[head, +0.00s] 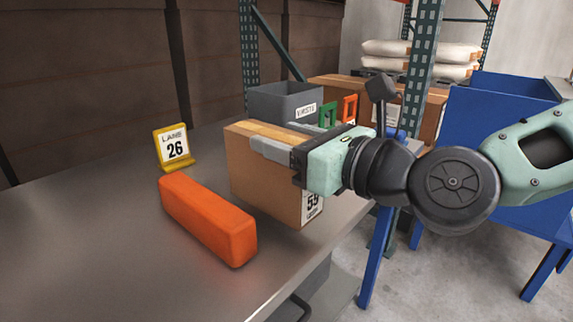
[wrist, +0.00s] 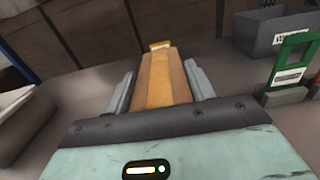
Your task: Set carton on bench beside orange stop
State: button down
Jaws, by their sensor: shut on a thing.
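The carton (head: 265,178) is a brown box with a tape strip on top and a white label reading 59 on its right end. My gripper (head: 272,140) is shut on its upper part, one finger along each side. The wrist view shows the carton's top (wrist: 164,80) between the two fingers. The orange stop (head: 205,218) is a long block lying on the grey metal bench (head: 90,250), left of the carton with a gap between them. The carton is upright over the bench's right side; I cannot tell whether its hidden underside touches the bench.
A yellow LANE 26 sign (head: 174,150) stands behind the stop. A grey bin (head: 283,104) and green and orange frames (head: 328,114) stand behind the carton. The bench's left part is clear.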

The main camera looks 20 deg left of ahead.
notch_tip(320, 180, down, 3)
jog(key=shift+r+b, duration=0.1)
jog(key=shift+b, duration=0.4)
jog(key=c, duration=0.5)
grip_release()
jog(key=shift+b+v, duration=1.7)
jog(key=shift+v, duration=4.35)
